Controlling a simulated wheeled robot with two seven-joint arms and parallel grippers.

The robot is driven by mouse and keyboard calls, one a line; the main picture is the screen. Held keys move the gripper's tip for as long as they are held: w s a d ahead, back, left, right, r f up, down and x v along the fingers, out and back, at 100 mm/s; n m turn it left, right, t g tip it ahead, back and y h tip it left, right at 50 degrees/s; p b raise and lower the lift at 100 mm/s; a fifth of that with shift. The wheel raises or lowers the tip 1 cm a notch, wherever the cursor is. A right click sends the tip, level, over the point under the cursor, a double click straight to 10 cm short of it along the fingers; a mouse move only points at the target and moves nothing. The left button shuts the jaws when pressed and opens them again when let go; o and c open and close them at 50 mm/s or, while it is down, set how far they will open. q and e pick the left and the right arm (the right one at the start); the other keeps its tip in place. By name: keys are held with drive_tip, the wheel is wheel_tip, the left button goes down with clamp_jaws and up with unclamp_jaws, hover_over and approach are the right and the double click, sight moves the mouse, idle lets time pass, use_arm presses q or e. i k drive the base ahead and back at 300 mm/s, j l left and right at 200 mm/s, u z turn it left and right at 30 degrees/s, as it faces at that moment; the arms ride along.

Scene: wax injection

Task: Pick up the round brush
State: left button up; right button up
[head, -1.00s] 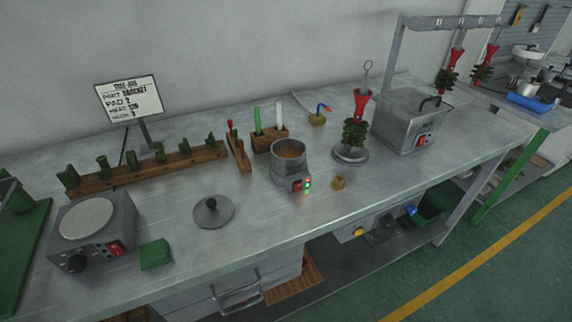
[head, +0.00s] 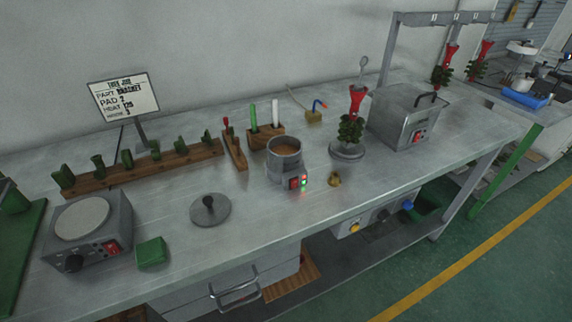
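I cannot pick out the round brush for certain. A small brass-coloured thing (head: 334,180) lies on the steel bench just right of the pot; it is too small to tell what it is. A small wooden rack (head: 235,151) holds a red-handled tool, and a wooden block (head: 264,138) beside it holds a green stick and a white stick. Neither of my grippers shows in the head view.
The heated pot (head: 284,156) with brown contents stands mid-bench. A grey lid (head: 210,210), a hotplate (head: 88,234), a green block (head: 152,252), a wax tree (head: 351,130) and a steel box (head: 404,118) stand around it. The bench front between lid and pot is clear.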

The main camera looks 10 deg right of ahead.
sight(254, 123)
drive_tip(key=u, duration=1.25)
drive_tip(key=k+l+z, duration=0.1)
drive_tip(key=z, duration=1.1)
drive_tip(key=i+l+u, duration=0.15)
drive_tip(key=l+u, duration=1.2)
drive_tip(key=i+l, duration=0.05)
